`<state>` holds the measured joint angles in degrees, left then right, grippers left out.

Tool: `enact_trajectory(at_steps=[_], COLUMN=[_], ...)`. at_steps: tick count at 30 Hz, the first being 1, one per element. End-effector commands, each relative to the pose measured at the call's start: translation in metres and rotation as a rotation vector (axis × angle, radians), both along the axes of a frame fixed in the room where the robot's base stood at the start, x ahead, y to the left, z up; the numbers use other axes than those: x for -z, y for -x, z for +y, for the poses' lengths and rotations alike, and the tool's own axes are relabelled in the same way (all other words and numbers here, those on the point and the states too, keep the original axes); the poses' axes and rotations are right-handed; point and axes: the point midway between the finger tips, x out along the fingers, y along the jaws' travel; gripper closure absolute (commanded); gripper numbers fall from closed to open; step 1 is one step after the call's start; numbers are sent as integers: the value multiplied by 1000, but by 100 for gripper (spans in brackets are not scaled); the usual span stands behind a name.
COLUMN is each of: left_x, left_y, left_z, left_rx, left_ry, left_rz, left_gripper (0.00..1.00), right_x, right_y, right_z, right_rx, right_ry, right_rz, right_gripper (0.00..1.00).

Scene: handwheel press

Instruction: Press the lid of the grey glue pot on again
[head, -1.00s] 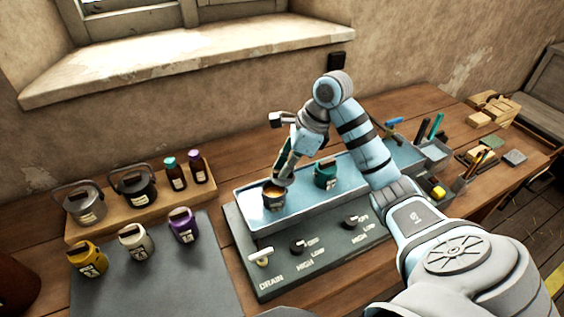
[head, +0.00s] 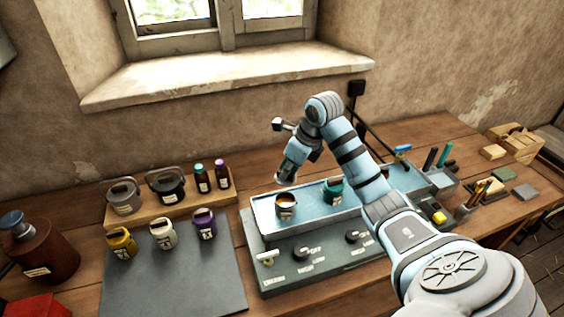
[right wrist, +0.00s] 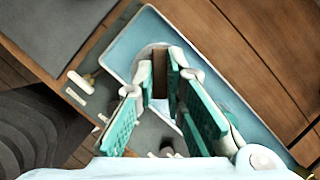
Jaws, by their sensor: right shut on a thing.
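The open grey glue pot (head: 286,206) with brown-orange glue stands at the left end of the light-blue tray (head: 318,209) in the head view. My right gripper (head: 289,173) is shut just above and behind it in the picture, with a grey disc-shaped lid (head: 286,179) under its fingertips. A small gap shows between lid and pot. In the right wrist view, the gripper (right wrist: 160,82) is shut on the lid's brown handle (right wrist: 159,66). The pale lid (right wrist: 146,54) lies beneath and hides the pot. My left gripper is not in view.
A teal pot (head: 333,191) stands in the tray to the right. Knobs and a drain lever line the front panel (head: 310,257). Several pots stand on the dark mat (head: 170,285) and wooden shelf (head: 175,207) at left. Pens and blocks are at right.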

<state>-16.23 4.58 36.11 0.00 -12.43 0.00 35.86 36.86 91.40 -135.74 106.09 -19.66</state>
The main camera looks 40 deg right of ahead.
Motion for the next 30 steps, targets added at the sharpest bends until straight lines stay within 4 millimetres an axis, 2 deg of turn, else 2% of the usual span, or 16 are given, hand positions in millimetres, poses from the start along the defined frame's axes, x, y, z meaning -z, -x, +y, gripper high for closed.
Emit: enact_trajectory(at_steps=[7,11,15,30], left_x=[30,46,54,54], left_y=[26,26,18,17], left_z=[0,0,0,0], left_rx=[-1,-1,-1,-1], left_ry=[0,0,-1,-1], left_rz=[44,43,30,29], left_gripper=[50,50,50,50], right_x=[34,53,65,67], right_y=[0,0,0,0], right_z=[2,2,2,2], right_rx=[-6,-7,-7,-8], right_ry=[0,-1,-1,-1], right_rz=[1,3,2,1], right_gripper=[100,100,100,100])
